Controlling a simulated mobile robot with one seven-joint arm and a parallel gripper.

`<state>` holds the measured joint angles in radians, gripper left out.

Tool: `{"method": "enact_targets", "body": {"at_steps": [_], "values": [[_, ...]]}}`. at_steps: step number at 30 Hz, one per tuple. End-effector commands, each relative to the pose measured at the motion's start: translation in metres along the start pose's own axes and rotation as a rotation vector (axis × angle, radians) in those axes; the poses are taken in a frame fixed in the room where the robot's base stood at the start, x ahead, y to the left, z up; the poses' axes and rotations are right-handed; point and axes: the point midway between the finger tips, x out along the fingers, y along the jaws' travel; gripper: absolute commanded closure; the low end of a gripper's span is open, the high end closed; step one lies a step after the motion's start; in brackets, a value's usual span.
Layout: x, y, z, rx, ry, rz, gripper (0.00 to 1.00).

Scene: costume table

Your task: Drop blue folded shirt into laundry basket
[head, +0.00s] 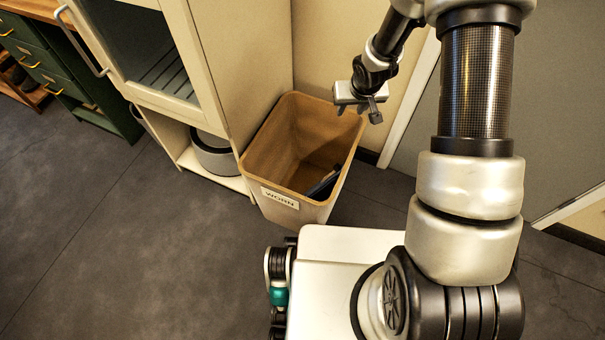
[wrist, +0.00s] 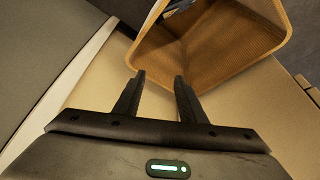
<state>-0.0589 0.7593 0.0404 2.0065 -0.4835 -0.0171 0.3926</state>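The laundry basket (head: 262,171), tan and open-topped with a "WORN" label, stands on the floor beside the cabinet. A dark folded item (head: 325,185) lies low inside it, against the near right side; its blue colour is hard to make out, so I cannot be sure it is the shirt. Part of a dark item (wrist: 176,10) also shows inside the basket (wrist: 236,62) at the top of the wrist view. My gripper (head: 359,108) is above the basket's far right rim. Its fingers (wrist: 159,78) are apart with nothing between them.
A cream cabinet (head: 215,60) with a glass door stands left of the basket, with a grey round bin (head: 213,155) on its low shelf. A green drawer unit (head: 50,65) is at far left. The wall is close behind my gripper. The floor (head: 120,240) at left is clear.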

Motion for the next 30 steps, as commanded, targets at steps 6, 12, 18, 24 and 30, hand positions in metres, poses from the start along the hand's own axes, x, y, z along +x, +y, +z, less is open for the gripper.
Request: {"method": "enact_targets", "body": {"at_steps": [6,12,18,24,30], "values": [[-0.042,0.0,-0.001,0.0,0.002,-0.001,0.63],[-0.054,0.0,0.0,0.001,0.0,0.0,0.63],[-0.055,0.0,0.0,0.0,0.0,-0.001,0.63],[-0.055,0.0,0.0,0.0,0.0,-0.001,0.63],[-0.07,0.004,-0.006,0.002,0.009,0.014,0.63]]}}
